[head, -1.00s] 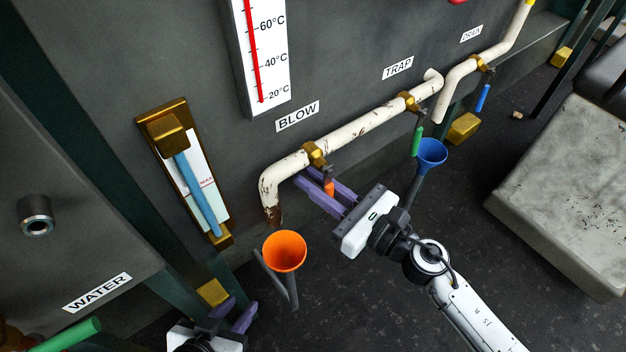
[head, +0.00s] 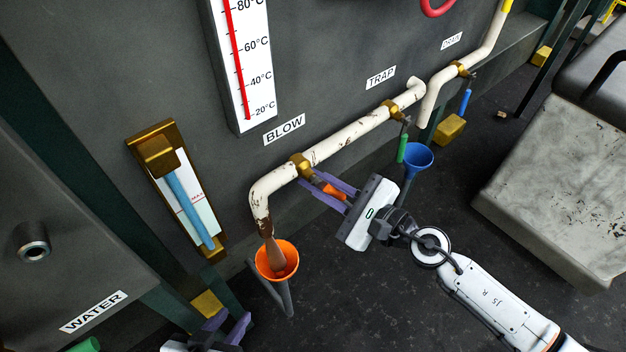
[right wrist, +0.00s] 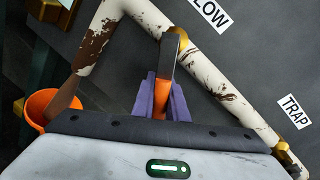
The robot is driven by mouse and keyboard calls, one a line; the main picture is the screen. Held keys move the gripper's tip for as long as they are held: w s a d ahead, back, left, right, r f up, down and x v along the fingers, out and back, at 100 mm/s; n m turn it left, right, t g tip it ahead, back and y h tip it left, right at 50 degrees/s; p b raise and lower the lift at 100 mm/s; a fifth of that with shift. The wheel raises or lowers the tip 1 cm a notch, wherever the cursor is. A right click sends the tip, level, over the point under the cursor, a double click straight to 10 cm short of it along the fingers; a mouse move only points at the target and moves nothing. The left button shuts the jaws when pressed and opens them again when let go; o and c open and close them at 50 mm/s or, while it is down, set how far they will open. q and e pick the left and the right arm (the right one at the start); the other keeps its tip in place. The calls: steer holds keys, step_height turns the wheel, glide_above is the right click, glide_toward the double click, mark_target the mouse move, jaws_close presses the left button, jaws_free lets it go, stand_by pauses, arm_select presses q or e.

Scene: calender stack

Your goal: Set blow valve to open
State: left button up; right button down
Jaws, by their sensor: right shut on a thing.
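The blow valve is a brass fitting (head: 301,166) on the white rusty pipe, under the BLOW label (head: 284,129). Its orange handle (head: 333,191) slants down to the right, away from the pipe. My right gripper (head: 311,180) is shut on this handle, with its purple fingers on both sides. The right wrist view shows the orange handle (right wrist: 160,108) between the fingers. Brown fluid (head: 273,250) runs from the pipe's end into the orange funnel (head: 290,259). My left gripper (head: 228,326) is at the bottom edge, its fingers apart and empty.
Along the pipes to the right are the trap valve's green handle (head: 402,148) and the drain valve's blue handle (head: 465,101). A blue funnel (head: 419,157) stands below the trap valve. A grey block (head: 560,190) stands at right. Dark floor lies between.

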mark_target(336, 194)
arm_select(q)
steer(key=shift+w+a+r, duration=0.1)
steer(key=shift+r, duration=0.05)
arm_select(e)
steer(key=shift+d, duration=0.15)
steer(key=c, duration=1.7)
jaws_free()
steer(key=shift+c, duration=0.2)
